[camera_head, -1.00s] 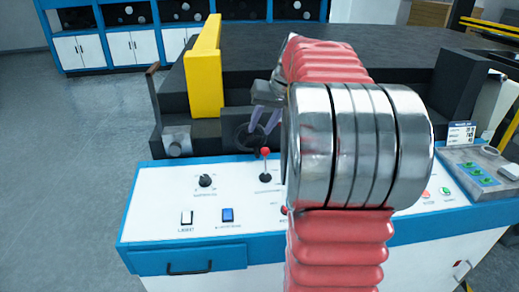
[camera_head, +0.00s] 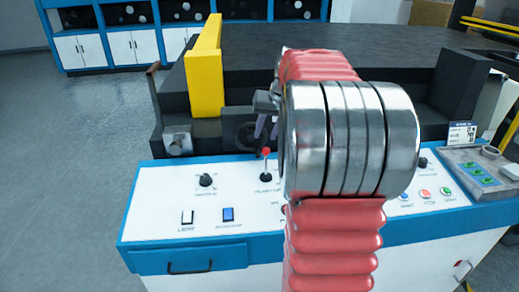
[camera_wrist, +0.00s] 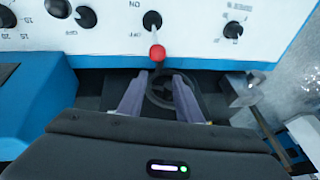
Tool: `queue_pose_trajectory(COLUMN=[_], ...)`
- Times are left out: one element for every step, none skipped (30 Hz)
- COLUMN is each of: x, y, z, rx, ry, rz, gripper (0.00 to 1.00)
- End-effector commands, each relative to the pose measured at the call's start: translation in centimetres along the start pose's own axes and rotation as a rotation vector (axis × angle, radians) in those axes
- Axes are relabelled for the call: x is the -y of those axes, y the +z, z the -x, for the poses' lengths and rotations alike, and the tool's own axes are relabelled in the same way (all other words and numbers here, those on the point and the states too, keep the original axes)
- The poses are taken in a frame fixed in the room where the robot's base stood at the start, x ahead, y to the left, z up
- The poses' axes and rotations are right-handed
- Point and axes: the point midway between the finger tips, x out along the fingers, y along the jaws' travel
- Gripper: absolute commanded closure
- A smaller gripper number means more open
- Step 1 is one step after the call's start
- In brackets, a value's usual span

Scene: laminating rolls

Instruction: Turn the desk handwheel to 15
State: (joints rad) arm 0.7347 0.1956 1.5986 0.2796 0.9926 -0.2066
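The black handwheel (camera_head: 240,131) sits on the dark front of the machine, just behind the white control desk. In the wrist view its ring (camera_wrist: 160,101) shows between and beyond my fingers, partly hidden by them. My gripper (camera_head: 267,127) is at the wheel's right side in the head view. In the wrist view my gripper (camera_wrist: 162,76) has its two purple fingers apart, with a gap between them and nothing clearly held. I cannot tell whether a finger touches the wheel. I cannot read a setting on the wheel.
A red-knobbed lever (camera_wrist: 157,52) stands close to my fingertips. Black knobs (camera_wrist: 86,17) sit on the white panel, with numbers near the left edge. A yellow upright (camera_head: 206,75) stands left of the wheel.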

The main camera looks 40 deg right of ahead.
Motion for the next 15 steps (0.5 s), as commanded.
queue_pose_trajectory(x=[0.0, 0.0, 0.0, 0.0, 0.0, 0.0, 0.0, 0.1, 0.1, 0.1, 0.1, 0.1, 0.1, 0.1, 0.0], y=[0.1, 0.1, 0.1, 0.1, 0.1, 0.1, 0.1, 0.1, 0.1, 0.1, 0.1, 0.1, 0.1, 0.1, 0.0], z=[-0.8, -1.3, -1.9, -2.4, -2.9, -3.5, -4.0, -4.5, -5.1, -5.5, -6.0, -6.6, -7.0, -7.5, -8.0], rx=[0.003, 0.002, 0.003, 0.004, 0.003, 0.003, 0.003, 0.004, 0.003, 0.003, 0.003, 0.002, 0.003, 0.003, 0.002], ry=[-0.001, 0.000, 0.000, -0.001, -0.001, -0.001, -0.001, -0.001, -0.001, -0.001, -0.001, -0.001, -0.001, -0.001, -0.001], rz=[0.000, 0.000, 0.000, 0.000, 0.000, 0.000, 0.000, 0.000, 0.000, 0.000, 0.000, 0.000, 0.000, 0.000, 0.000], gripper=[0.68, 0.68, 0.68, 0.68, 0.68, 0.68, 0.68, 0.68, 0.68, 0.68, 0.68, 0.68, 0.68, 0.68, 0.68])
